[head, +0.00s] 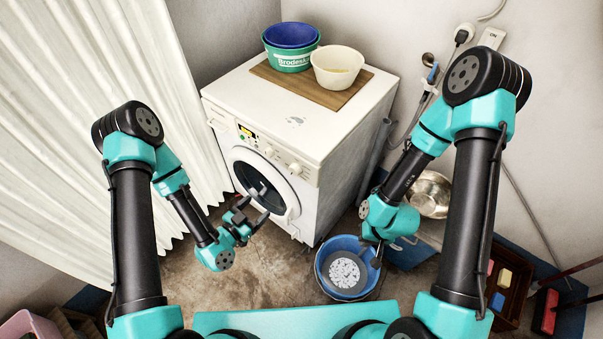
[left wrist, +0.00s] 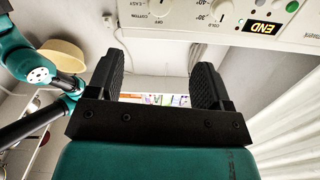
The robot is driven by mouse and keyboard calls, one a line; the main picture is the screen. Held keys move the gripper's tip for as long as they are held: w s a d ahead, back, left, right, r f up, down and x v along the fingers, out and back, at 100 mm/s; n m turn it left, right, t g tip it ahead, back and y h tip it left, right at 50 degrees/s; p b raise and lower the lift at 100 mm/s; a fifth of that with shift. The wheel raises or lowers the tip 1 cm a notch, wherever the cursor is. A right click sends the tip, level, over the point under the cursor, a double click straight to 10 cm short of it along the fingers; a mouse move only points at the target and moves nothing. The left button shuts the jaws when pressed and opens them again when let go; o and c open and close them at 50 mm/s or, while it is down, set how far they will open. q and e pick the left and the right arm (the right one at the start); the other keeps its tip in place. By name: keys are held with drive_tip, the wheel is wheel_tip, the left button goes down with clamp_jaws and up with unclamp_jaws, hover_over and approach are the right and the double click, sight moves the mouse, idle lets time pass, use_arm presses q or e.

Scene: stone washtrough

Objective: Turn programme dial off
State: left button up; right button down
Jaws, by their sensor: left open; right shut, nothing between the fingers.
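The washing machine (head: 318,155) stands against the back wall, its round door shut. The programme dial (head: 295,168) is the right-hand knob on its front panel. It also shows at the top edge of the left wrist view (left wrist: 159,7), near COTTON and OFF lettering; I cannot tell where its pointer stands. My left gripper (head: 256,207) is open and empty in front of the door, below the panel and apart from the dial. My right gripper (head: 377,258) is shut and empty by the blue basin.
A blue basin (head: 322,268) with whitish contents sits on the floor. Green and cream tubs (head: 337,64) stand on a wooden board (head: 300,88) atop the machine. A white curtain (head: 110,80) hangs at left. A metal bowl (head: 430,192) and crate (head: 513,275) are at right.

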sight(292, 172)
use_arm(q)
drive_tip(key=shift+d+r, duration=0.1)
drive_tip(key=shift+r, duration=0.05)
drive_tip(key=x, duration=1.7)
drive_tip(key=shift+w+d, duration=0.1)
drive_tip(key=shift+w, duration=0.15)
drive_tip(key=c, duration=0.9)
